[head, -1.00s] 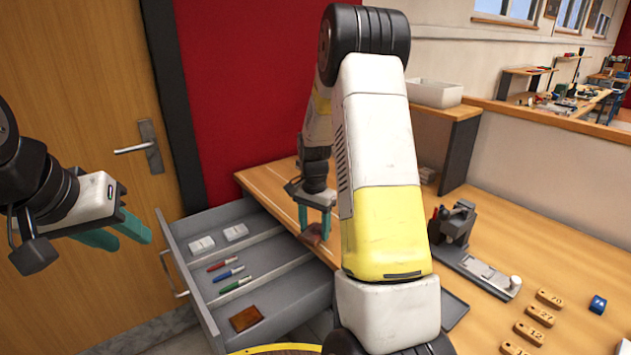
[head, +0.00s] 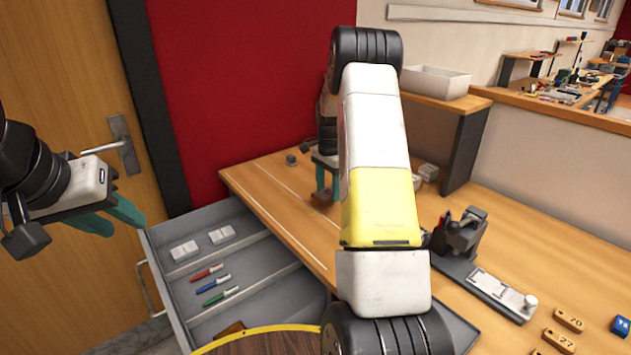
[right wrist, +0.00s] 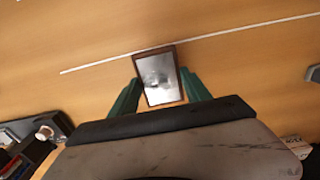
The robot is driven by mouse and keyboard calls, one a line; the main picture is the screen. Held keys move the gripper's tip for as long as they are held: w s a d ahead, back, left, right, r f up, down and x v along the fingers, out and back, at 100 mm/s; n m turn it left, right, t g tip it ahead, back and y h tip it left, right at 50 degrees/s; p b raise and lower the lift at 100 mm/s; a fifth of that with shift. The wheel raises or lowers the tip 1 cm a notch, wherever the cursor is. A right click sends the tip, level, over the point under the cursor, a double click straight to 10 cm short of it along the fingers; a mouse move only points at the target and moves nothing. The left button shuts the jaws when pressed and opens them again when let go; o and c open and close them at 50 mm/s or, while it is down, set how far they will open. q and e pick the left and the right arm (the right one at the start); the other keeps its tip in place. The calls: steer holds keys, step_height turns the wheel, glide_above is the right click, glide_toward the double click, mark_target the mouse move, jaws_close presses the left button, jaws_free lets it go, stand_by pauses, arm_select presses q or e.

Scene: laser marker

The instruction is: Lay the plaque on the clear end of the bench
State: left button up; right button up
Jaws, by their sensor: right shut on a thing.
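The plaque (right wrist: 158,80) has a dark red-brown rim and a shiny grey face in the right wrist view. It sits between the green fingers of my right gripper (right wrist: 161,82), which is shut on it. In the head view the plaque (head: 322,198) is a small brown patch below the right gripper (head: 325,186), partly hidden by my arm. It is over the left end of the wooden bench (head: 265,185); I cannot tell whether it touches the top. My left gripper (head: 127,226) is open and empty, left of the bench.
A grey open drawer (head: 260,285) holds pens, white pieces and a brown plate (head: 231,328). The laser marker (head: 465,235) stands right of my arm, with numbered tags (head: 568,320) nearby. Thin white lines (head: 285,195) mark the bench's left end, which is largely bare.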

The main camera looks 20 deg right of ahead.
steer(key=w+d, duration=0.4)
steer(key=w, duration=0.1)
steer(key=shift+w+d+f, duration=0.15)
steer(key=shift+d+f, duration=0.1)
steer(key=shift+f, duration=1.85)
steer(key=shift+f, duration=0.1)
steer(key=o, duration=1.4)
